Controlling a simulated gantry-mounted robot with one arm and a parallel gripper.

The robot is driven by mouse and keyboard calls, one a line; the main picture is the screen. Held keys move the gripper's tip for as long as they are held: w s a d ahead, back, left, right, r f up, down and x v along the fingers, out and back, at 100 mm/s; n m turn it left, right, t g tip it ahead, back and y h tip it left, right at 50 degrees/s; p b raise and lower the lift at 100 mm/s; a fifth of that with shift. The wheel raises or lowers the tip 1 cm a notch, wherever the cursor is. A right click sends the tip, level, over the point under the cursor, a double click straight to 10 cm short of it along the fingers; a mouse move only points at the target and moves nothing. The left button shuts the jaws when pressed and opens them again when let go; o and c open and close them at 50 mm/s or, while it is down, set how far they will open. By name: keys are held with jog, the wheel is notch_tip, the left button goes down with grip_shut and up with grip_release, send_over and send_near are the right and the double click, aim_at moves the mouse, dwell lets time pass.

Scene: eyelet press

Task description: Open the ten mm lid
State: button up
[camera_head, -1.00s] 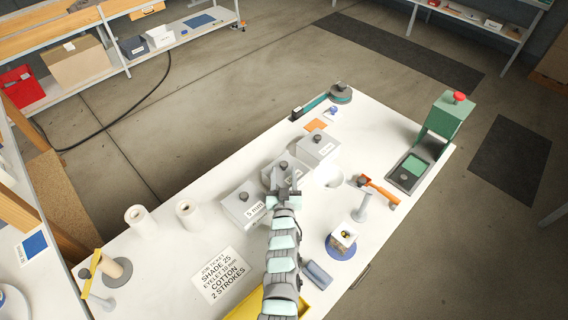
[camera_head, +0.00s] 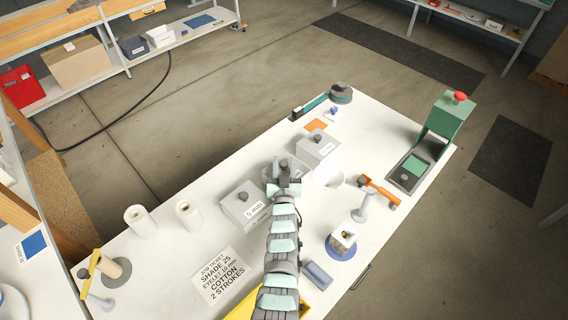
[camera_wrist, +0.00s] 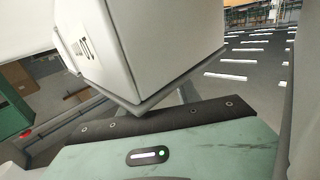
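Three grey-white lidded boxes stand in a row on the white table. The left box (camera_head: 243,205) reads 5 mm; the right box (camera_head: 318,146) has a label too small to read. The middle box (camera_head: 271,171) is largely hidden behind my gripper (camera_head: 287,172), and its label is covered. A dark knob shows at my gripper's tip. In the wrist view, a pale box (camera_wrist: 165,40) with a projecting lid edge is very close, its label cut off and unclear. My fingertips are not clear, so I cannot tell whether they are around the knob.
A white round dish (camera_head: 329,174) is right of the middle box. An orange-handled tool (camera_head: 379,190), a small stand (camera_head: 361,209) and a green press (camera_head: 445,118) are further right. A job ticket (camera_head: 222,276) reading EYELET 10 mm lies at the front left, near two white rolls.

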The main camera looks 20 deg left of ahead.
grip_shut()
dwell(1.1)
